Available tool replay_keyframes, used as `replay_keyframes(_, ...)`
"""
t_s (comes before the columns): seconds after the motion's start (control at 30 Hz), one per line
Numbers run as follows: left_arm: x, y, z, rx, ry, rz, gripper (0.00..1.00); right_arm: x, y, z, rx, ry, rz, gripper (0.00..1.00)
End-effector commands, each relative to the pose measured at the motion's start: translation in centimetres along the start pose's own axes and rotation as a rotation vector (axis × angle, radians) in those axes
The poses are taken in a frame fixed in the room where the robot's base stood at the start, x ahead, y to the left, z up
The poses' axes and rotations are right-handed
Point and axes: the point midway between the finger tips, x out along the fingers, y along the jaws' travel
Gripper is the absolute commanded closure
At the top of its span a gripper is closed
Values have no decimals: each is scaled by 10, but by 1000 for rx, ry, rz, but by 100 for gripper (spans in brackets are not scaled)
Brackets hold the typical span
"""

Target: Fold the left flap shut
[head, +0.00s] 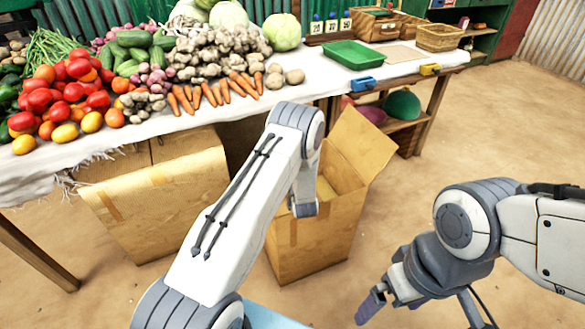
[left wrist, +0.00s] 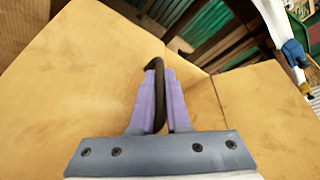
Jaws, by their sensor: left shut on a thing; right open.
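An open cardboard box (head: 312,245) stands on the ground in front of the table. Its right flap (head: 360,145) stands up and leans outward. My left arm crosses in front of the box's left side and hides the left flap in the head view. In the left wrist view, my left gripper (left wrist: 160,75) has its purple fingers closed on a dark curved strip (left wrist: 157,95). Plain cardboard panels (left wrist: 75,75) surround it; I cannot tell which one is the left flap. My right gripper (head: 420,307) is open and empty, low to the right of the box.
The table (head: 310,95) behind holds vegetables, a green tray (head: 353,55) and baskets (head: 440,38). Another cardboard box (head: 165,205) stands under it at left. The ground at right is clear.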

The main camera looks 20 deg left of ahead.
Motion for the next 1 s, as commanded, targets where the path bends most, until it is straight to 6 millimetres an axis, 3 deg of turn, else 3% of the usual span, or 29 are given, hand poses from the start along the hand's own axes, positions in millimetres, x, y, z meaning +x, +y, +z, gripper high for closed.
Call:
replay_keyframes(0.3,-1,-1,-3,3,7,-2,100,0,0,0,0,0,0,0)
replay_keyframes(0.33,-1,-1,-3,3,8,-2,74,0,0,0,0,0,0,0)
replay_keyframes(0.4,-1,0,-3,3,7,-1,55,0,0,0,0,0,0,0)
replay_keyframes(0.77,-1,3,-1,2,4,6,55,0,0,0,0,0,0,0)
replay_keyframes(0.87,-8,3,-1,3,5,8,55,-3,0,0,0,0,0,0)
replay_keyframes(1.0,-32,1,-1,6,9,6,55,-10,-1,0,0,0,0,0)
